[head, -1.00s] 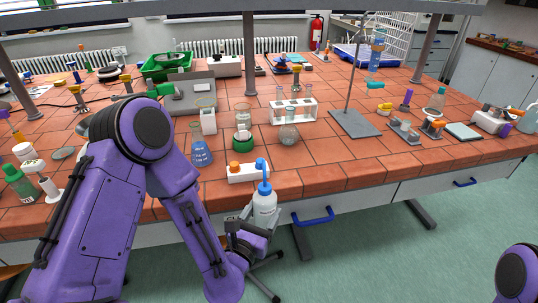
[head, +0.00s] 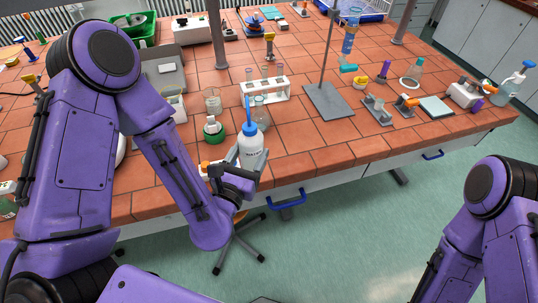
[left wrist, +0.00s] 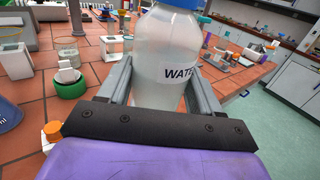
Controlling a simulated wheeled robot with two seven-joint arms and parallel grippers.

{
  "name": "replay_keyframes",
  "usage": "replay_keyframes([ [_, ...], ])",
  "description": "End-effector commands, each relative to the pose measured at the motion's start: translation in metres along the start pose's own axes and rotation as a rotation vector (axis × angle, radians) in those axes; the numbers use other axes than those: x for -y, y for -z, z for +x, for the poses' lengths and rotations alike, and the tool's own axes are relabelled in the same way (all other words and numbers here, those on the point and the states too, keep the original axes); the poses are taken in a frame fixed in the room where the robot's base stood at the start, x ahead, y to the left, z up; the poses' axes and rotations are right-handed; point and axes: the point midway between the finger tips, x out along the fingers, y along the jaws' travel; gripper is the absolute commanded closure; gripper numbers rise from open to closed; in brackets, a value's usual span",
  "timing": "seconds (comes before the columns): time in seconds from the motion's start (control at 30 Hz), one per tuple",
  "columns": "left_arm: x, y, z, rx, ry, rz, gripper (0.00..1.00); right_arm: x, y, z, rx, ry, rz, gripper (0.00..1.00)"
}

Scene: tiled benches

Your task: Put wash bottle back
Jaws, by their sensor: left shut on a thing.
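The wash bottle (head: 251,148) is a white bottle with a blue cap and spout. My left gripper (head: 243,168) is shut on its body and holds it upright at the front edge of the tiled bench. In the left wrist view the bottle (left wrist: 165,65) stands between the two grey fingers of the left gripper (left wrist: 160,85), with part of a "WATER" label showing. Its base is hidden by the gripper in both views. My right arm shows at the lower right of the head view, but its gripper is out of view.
A test tube rack (head: 263,91), a green-based item (head: 213,130) and a retort stand (head: 328,101) stand on the bench (head: 310,137). Another blue-capped wash bottle (head: 510,85) stands at the far right. The front strip of bench right of the held bottle is clear.

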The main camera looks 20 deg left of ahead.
Motion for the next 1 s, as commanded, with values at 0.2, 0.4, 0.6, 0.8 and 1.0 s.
replay_keyframes([
  [0.2, -0.003, 0.018, 0.018, 0.005, -0.011, -0.003, 0.47, 0.003, -0.011, 0.029, -0.002, 0.001, 0.001, 0.39],
  [0.4, -0.003, 0.030, 0.041, 0.006, -0.015, 0.000, 0.47, 0.008, -0.031, 0.078, -0.002, 0.001, 0.001, 0.39],
  [0.6, -0.001, 0.037, 0.063, 0.001, -0.008, -0.002, 0.47, 0.010, -0.044, 0.109, -0.002, 0.001, 0.000, 0.39],
  [0.8, 0.001, 0.052, 0.103, -0.008, -0.008, 0.002, 0.47, 0.009, -0.038, 0.096, -0.003, 0.001, 0.001, 0.39],
  [1.0, 0.001, 0.083, 0.128, -0.005, -0.007, 0.001, 0.47, 0.009, -0.036, 0.090, -0.002, 0.001, 0.001, 0.39],
])
